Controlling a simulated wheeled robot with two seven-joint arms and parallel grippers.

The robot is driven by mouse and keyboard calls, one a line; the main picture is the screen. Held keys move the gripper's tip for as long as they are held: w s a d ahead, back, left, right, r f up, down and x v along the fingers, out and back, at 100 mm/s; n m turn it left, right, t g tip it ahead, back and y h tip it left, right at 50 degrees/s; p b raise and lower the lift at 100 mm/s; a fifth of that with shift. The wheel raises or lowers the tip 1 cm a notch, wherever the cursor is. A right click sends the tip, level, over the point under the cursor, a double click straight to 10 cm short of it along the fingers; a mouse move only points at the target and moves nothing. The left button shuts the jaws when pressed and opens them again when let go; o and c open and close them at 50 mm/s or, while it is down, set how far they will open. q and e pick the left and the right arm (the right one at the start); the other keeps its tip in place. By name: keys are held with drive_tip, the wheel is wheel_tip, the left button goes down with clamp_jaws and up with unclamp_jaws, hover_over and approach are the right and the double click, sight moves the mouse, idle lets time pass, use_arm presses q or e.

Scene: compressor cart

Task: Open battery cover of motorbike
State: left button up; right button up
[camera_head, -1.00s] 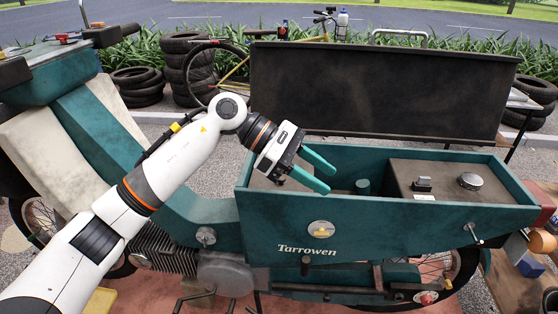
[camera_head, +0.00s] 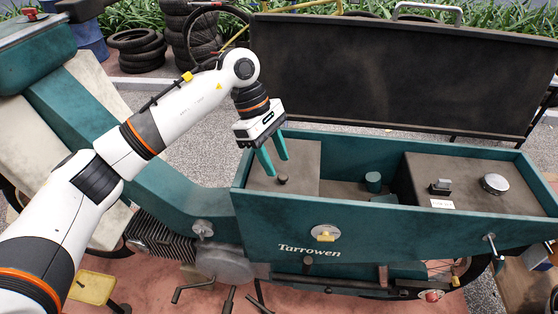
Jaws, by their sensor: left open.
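The motorbike (camera_head: 385,228) is teal, with an open box-shaped body marked "Tarrowen". At the left end of the box lies a flat brown cover (camera_head: 305,160) with a small dark knob (camera_head: 283,179); I take it for the battery cover, and it lies shut. My left gripper (camera_head: 278,167) is open and empty, its two teal fingers pointing down over this cover close to the knob. Whether a fingertip touches the knob I cannot tell. The fingers hide part of the cover. My right gripper is not in view.
A large dark panel (camera_head: 400,75) stands up behind the box. The box's right part has a brown top (camera_head: 470,205) with a silver cap (camera_head: 495,184) and a small dark fitting (camera_head: 440,187). A teal cylinder (camera_head: 373,181) stands between. Tyres (camera_head: 138,50) are stacked behind.

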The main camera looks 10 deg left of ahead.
use_arm(q)
drive_tip(key=shift+x, duration=0.95)
drive_tip(key=shift+s+d+f+p, duration=0.15)
drive_tip(key=shift+f+p, duration=0.05)
drive_tip(key=shift+p, duration=0.1)
drive_tip(key=shift+f, duration=0.2)
drive_tip(key=shift+c, duration=0.4)
clamp_jaws()
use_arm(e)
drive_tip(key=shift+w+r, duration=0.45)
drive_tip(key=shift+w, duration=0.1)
